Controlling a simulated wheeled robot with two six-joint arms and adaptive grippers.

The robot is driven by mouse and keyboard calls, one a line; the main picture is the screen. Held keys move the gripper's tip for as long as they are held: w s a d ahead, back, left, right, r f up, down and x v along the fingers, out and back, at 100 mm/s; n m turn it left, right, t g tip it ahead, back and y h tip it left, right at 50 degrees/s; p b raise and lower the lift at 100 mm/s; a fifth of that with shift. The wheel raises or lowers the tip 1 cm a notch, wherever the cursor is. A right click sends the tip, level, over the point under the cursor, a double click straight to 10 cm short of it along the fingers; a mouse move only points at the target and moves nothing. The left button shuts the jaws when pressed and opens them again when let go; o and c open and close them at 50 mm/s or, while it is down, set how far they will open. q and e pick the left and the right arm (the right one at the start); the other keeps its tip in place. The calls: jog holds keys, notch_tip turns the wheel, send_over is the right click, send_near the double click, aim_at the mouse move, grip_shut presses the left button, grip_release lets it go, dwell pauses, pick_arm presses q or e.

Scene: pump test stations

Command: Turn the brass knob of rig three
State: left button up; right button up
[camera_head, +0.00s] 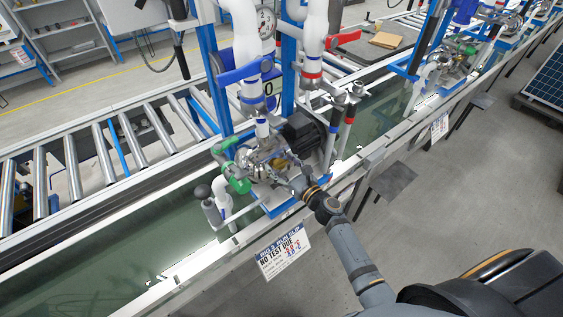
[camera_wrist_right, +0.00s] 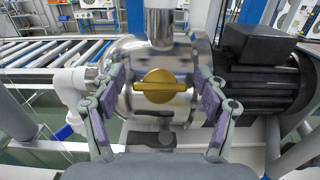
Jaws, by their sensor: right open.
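The brass knob (camera_wrist_right: 155,88) is a round gold disc with a raised, roughly level bar across it. It sits on the front of a shiny metal pump body (camera_wrist_right: 125,75) in the right wrist view. My right gripper (camera_wrist_right: 160,90) is open, with one purple-padded finger on each side of the knob and a gap on both sides. I cannot tell how far the tips are from the knob in depth. In the head view my right gripper (camera_head: 287,170) is at the pump, partly covering it. My left gripper is not in view.
A dark motor (camera_head: 304,133) adjoins the pump. Green fittings (camera_head: 236,178) and white pipes stand close by. A roller conveyor (camera_head: 120,140) runs behind. More rigs (camera_head: 450,62) stand at upper right.

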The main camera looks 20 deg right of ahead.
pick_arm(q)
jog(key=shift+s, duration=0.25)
pick_arm(e)
jog(key=shift+c, duration=0.2)
jog(key=c, duration=1.1)
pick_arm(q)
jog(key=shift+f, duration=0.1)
